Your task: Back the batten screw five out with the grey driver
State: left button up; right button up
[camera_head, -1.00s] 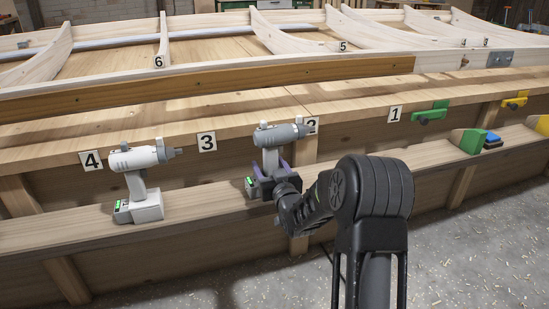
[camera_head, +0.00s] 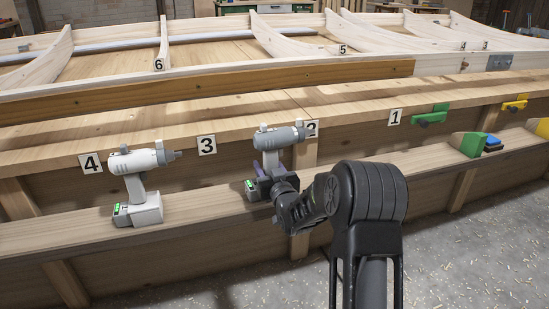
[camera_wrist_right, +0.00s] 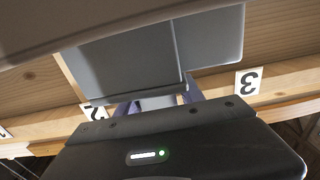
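The grey driver (camera_head: 278,138) stands upright on the shelf under label 2, its nose pointing right. My right gripper (camera_head: 268,176) is at its handle from the front, with a purple finger showing beside the handle. In the right wrist view, the two purple fingers (camera_wrist_right: 160,102) stand apart in front of the driver's grey body (camera_wrist_right: 125,58). Whether they press on the handle is hidden. A label 5 (camera_head: 343,48) sits on a curved rib behind the brown batten (camera_head: 225,92). Small dark spots show on the batten, too small to identify as screws. My left gripper is out of view.
A white driver (camera_head: 140,180) stands on the shelf (camera_head: 60,232) to the left, between labels 4 and 3. The wooden frame fills the back.

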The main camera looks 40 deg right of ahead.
grip_shut()
dwell(0.5)
jog(key=shift+r, duration=0.15)
